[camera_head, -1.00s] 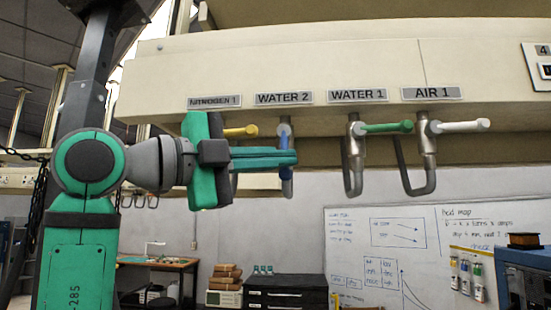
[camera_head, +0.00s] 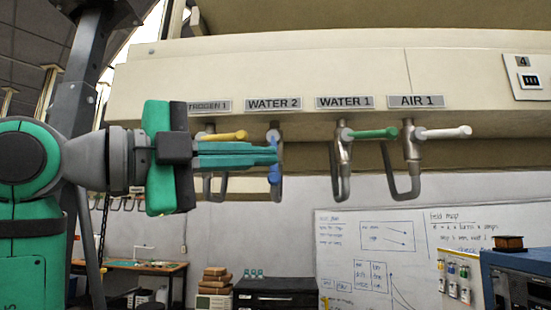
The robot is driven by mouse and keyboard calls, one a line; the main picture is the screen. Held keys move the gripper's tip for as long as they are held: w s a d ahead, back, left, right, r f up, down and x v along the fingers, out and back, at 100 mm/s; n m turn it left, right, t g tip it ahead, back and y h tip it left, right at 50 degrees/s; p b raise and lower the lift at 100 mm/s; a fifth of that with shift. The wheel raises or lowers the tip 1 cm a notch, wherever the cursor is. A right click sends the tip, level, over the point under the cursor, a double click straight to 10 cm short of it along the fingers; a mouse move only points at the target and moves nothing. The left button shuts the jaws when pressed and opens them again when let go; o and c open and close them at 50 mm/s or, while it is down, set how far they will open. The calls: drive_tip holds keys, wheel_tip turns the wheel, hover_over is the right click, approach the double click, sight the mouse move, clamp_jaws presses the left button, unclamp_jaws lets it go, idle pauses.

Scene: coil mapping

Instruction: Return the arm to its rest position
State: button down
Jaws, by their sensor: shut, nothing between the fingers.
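My arm (camera_head: 90,162) reaches in from the left edge, green and grey. My gripper (camera_head: 277,154) is shut and empty, its green fingers pointing right. In the picture the fingertips overlap the blue-handled tap under the WATER 2 label; I cannot tell whether they touch it. The blue handle (camera_head: 273,175) hangs down. The yellow handle (camera_head: 226,136) under the partly covered NITROGEN 1 label points right, just above the fingers.
A cream overhead panel (camera_head: 290,75) spans the view. To the right are a green tap handle (camera_head: 370,134) under WATER 1 and a white one (camera_head: 443,133) under AIR 1. A whiteboard (camera_head: 335,265), a blue box (camera_head: 520,283) and a bench (camera_head: 130,267) stand below.

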drive_tip(key=shift+w+a+r+v, duration=0.25)
drive_tip(key=shift+w+r+v, duration=0.1)
drive_tip(key=shift+v, duration=1.95)
drive_tip(key=w+a+f+n+t+y, duration=0.3)
drive_tip(key=w+f+n, duration=0.4)
drive_tip(key=w+f, duration=0.55)
drive_tip(key=w+a+f+n+t+y, duration=0.1)
drive_tip(key=w+a+f+n+t, duration=0.55)
drive_tip(key=f, duration=0.85)
drive_tip(key=w+d+f+n+y, duration=0.2)
drive_tip(key=f+n+y, duration=0.35)
drive_tip(key=f, duration=1.15)
drive_tip(key=w+d+f+n+y, duration=0.15)
drive_tip(key=f+n+y, duration=0.35)
drive_tip(key=f, duration=1.3)
drive_tip(key=s+d+f+n+g+y, duration=0.1)
drive_tip(key=s+d+f+n+y, duration=0.15)
drive_tip(key=s+f, duration=0.9)
drive_tip(key=s+d+f+n+g+y, duration=0.15)
drive_tip(key=s+f+n, duration=0.25)
drive_tip(key=s+f, duration=0.8)
drive_tip(key=s+d, duration=0.3)
drive_tip(key=s, duration=1.1)
drive_tip(key=s+d+m+h, duration=0.1)
drive_tip(key=s+d, duration=0.1)
drive_tip(key=s, duration=1.2)
drive_tip(key=shift+d+f+g, duration=0.3)
drive_tip(key=shift+d+g, duration=0.1)
